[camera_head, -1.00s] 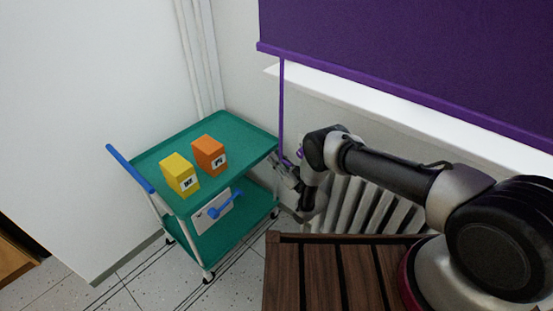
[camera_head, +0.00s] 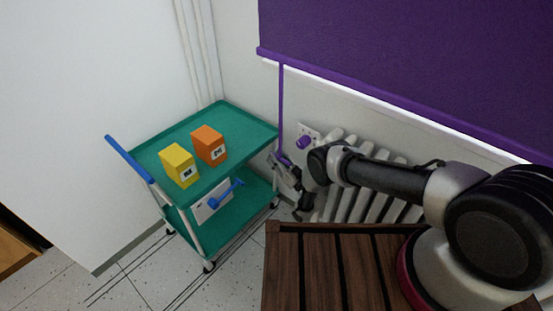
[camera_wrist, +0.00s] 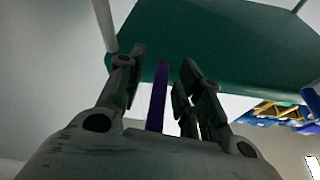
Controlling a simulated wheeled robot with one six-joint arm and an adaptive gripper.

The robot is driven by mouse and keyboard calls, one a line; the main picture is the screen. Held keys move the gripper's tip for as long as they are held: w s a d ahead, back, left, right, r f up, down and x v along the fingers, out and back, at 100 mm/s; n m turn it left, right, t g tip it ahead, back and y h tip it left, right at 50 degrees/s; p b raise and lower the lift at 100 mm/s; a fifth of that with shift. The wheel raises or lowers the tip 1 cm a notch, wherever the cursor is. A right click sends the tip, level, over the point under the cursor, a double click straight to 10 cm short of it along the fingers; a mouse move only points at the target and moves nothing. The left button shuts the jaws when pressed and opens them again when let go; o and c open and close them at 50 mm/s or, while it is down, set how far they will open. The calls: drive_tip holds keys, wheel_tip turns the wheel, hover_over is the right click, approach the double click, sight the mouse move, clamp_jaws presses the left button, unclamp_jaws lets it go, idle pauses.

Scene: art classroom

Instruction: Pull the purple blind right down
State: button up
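The purple blind (camera_head: 410,60) hangs over the window at the upper right in the head view, with its slanting bottom bar (camera_head: 400,107) just above a thin bright strip. A purple pull strap (camera_head: 281,105) hangs from the bar near its left end down to my gripper (camera_head: 284,163). In the wrist view the strap (camera_wrist: 157,100) runs between the two fingers of my gripper (camera_wrist: 163,62).
A green trolley (camera_head: 240,108) with a yellow box (camera_head: 180,168) and an orange box (camera_head: 209,146) stands close left of my gripper. A white radiator (camera_head: 345,205) and a wall plate with a purple knob (camera_head: 304,142) are behind my arm. A wooden slatted surface (camera_head: 330,265) lies below.

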sight(281, 146)
wheel_tip(281, 146, up, 10)
drive_tip(key=shift+r, duration=0.1)
idle(0.4)
